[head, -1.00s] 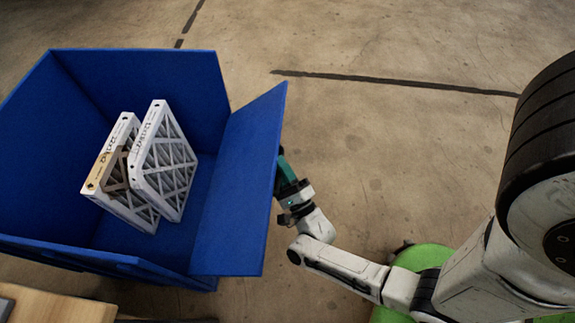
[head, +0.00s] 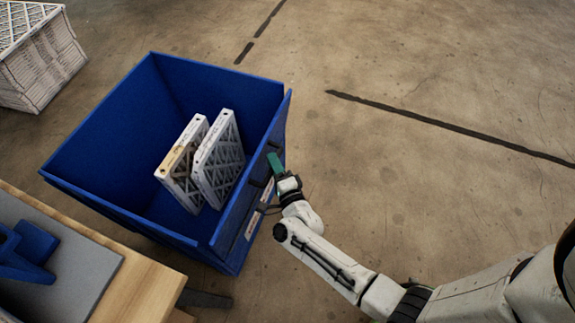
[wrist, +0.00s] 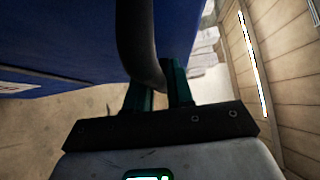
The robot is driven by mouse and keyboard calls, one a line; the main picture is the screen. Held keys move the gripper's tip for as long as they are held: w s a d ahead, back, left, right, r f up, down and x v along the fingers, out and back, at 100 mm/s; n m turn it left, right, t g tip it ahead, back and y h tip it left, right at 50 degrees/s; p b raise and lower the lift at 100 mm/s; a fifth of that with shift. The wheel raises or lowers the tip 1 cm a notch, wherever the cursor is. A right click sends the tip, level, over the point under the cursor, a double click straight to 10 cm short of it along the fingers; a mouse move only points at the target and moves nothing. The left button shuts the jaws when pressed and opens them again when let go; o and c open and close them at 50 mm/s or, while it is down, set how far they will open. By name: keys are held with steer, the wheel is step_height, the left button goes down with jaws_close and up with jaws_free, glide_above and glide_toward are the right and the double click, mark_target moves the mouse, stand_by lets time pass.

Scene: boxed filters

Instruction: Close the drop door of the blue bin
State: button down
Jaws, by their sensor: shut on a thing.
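The blue bin (head: 215,85) stands open-topped left of centre in the head view. Its drop door (head: 236,232) is the right-hand side panel, standing close to upright, almost in line with the bin's corners. Whether it is fully latched cannot be told. My gripper (head: 273,168) is at the door's outer face. In the wrist view my gripper (wrist: 158,88) has its teal fingers shut on the door's black curved handle (wrist: 137,40). Two white framed filters (head: 220,160) stand leaning side by side inside the bin.
A wooden table (head: 140,275) with a grey mat and a blue object is at the lower left. A stack of white filters (head: 42,60) is at the upper left. The concrete floor right of the bin is clear apart from dark lines.

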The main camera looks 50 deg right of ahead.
mark_target(261, 156)
steer(key=shift+w+a+r, duration=0.15)
steer(key=shift+w+a, duration=0.05)
steer(key=shift+w, duration=0.35)
steer(key=shift+w+a+r, duration=0.15)
steer(key=shift+w, duration=0.35)
steer(key=shift+w+a+r, duration=0.15)
steer(key=shift+w+a, duration=0.05)
steer(key=shift+w, duration=0.5)
steer(key=c, duration=1.1)
jaws_free()
steer(key=shift+a+f, duration=0.1)
steer(key=v, duration=1)
steer(key=shift+s+a, duration=0.1)
steer(key=shift+s, duration=0.3)
